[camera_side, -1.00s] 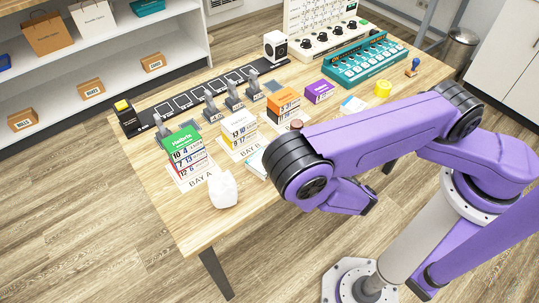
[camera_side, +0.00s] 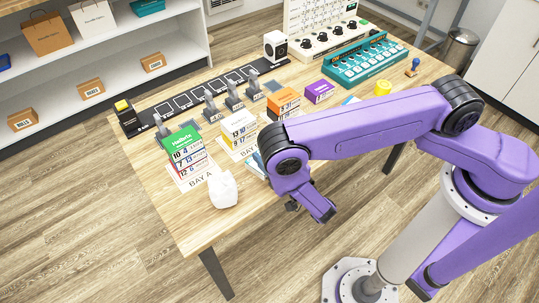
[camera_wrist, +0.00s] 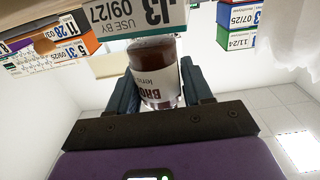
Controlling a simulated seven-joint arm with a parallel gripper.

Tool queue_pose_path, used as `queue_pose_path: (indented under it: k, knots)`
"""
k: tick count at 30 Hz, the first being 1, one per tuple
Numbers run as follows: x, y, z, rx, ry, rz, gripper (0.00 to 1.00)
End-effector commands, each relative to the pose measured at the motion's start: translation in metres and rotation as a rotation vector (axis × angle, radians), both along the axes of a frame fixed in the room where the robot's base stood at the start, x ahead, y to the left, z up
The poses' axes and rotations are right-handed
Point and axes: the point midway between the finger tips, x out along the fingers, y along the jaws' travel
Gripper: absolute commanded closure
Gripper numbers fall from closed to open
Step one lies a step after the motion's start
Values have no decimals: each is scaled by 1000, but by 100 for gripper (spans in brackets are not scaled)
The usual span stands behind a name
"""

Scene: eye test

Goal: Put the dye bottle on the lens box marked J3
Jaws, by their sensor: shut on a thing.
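In the wrist view my gripper (camera_wrist: 160,78) is shut on the dye bottle (camera_wrist: 154,54), a brown bottle with a white label, between its two dark fingers. The lens box marked J3 (camera_wrist: 133,17), white with a teal edge and "USE BY 09/27", shows right against the bottle's brown end in the picture. I cannot tell whether they touch. In the side view my purple arm hides the bottle and most of that area. A white and teal box edge (camera_side: 258,163) shows left of my wrist, its marking unreadable.
A green-topped stack (camera_side: 182,147) stands at Bay A, with a white crumpled bag (camera_side: 223,190) near it. A teal rack (camera_side: 363,62) is at the back. The table's front left is bare.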

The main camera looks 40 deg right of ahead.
Motion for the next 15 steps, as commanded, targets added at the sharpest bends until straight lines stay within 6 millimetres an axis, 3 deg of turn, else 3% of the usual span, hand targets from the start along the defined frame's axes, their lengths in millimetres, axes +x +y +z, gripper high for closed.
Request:
queue_pose_path:
  k: [12,13,15]
  knots:
    - [0,0,-4,0,0,0,84]
    - [0,0,-5,0,0,0,47]
    - [0,0,-4,0,0,0,24]
